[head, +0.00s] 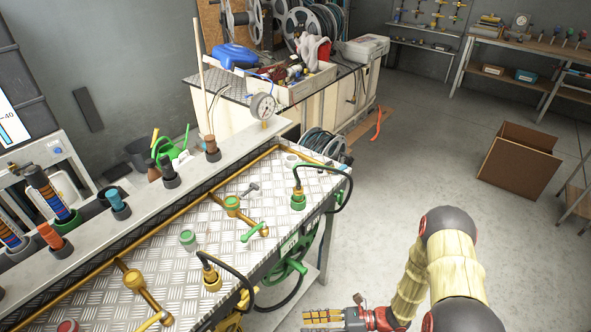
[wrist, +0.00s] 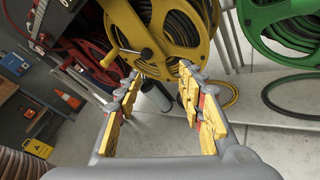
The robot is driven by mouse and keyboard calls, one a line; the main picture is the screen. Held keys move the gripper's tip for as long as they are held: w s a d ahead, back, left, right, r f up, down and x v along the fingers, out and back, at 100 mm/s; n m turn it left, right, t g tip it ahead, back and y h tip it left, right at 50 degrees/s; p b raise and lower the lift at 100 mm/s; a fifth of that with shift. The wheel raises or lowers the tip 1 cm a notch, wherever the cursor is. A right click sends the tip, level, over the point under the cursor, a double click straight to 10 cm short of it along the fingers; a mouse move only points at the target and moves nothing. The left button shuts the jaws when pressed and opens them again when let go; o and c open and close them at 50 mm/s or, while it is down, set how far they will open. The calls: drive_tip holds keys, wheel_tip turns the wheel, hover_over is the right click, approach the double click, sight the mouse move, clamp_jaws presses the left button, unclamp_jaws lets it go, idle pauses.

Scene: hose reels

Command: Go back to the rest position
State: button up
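My gripper (head: 338,317) is low at the bottom of the head view, beside the metal-topped bench (head: 175,275) and over the floor. My arm, yellow and black, reaches down to it from the right. In the wrist view my gripper (wrist: 160,95) has its two yellow fingers spread wide apart with nothing between them. Past the fingers is a yellow hose reel (wrist: 175,30) with black hose; I cannot tell how near it is.
A green hose reel (head: 287,268) hangs at the bench's side, and black hoses loop over the bench edge. A cardboard box (head: 518,160) stands on the floor at the right. The grey floor (head: 405,165) between is mostly clear. An orange cone (wrist: 68,99) shows in the wrist view.

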drive_tip(key=s+d+r+n+g+h, duration=0.1)
drive_tip(key=s+d+r+n+h, duration=0.25)
drive_tip(key=r+n, duration=0.4)
drive_tip(key=s+d+r+n+g+h, duration=0.1)
drive_tip(key=s+d+r+n+h, duration=0.1)
drive_tip(key=d+r+n+h, duration=0.5)
drive_tip(key=s+d+r+n+g+h, duration=0.1)
drive_tip(key=s+d+r+n+h, duration=0.15)
drive_tip(key=r+n, duration=0.5)
drive_tip(key=s+r+n+t+h, duration=0.1)
drive_tip(key=r+t, duration=0.3)
drive_tip(key=r, duration=0.7)
drive_tip(key=s+d+r+n+t+h, duration=0.1)
drive_tip(key=r+t, duration=0.3)
drive_tip(key=r, duration=0.7)
drive_tip(key=shift+s+n+h, duration=0.3)
drive_tip(key=shift+s, duration=0.45)
drive_tip(key=shift+o, duration=0.2)
